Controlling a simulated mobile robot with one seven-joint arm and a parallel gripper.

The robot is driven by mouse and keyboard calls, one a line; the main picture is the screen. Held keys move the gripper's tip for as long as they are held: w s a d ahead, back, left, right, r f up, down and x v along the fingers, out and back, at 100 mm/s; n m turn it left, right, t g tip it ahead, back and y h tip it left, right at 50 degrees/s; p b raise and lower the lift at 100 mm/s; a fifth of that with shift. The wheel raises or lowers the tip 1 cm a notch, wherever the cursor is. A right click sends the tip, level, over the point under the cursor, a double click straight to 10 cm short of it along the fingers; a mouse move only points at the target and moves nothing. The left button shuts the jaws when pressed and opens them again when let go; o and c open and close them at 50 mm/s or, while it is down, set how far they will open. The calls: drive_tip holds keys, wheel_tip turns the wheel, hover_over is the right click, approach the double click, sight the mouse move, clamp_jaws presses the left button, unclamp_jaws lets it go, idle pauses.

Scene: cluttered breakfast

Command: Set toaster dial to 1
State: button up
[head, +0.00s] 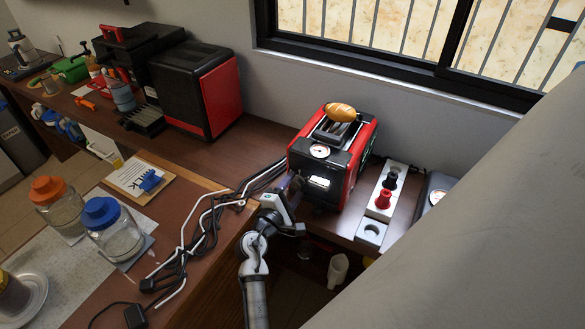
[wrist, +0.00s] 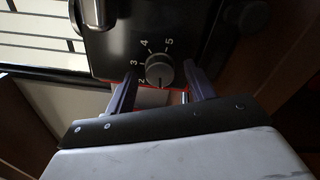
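The red and black toaster (head: 362,150) stands on the counter below the window, with a bread roll (head: 341,112) on top. Its round grey dial (wrist: 159,72) is in the wrist view, on a black face with the numbers 2 to 5 visible around it. A faint mark on the dial seems to point down in the picture; I cannot see a 1. My gripper (wrist: 160,74) is open, one finger on each side of the dial, with gaps between fingers and dial. In the head view my gripper (head: 294,186) is at the toaster's front left; the dial is hidden there.
A white strip with black and red knobs (head: 384,201) stands right of the toaster. A black and red box (head: 198,90) is to the left. Loose cables (head: 205,222) lie on the counter left of my arm. Jars (head: 111,232) stand at lower left.

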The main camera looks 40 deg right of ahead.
drive_tip(key=b+v, duration=0.4)
drive_tip(key=v, duration=1)
drive_tip(key=shift+d, duration=0.1)
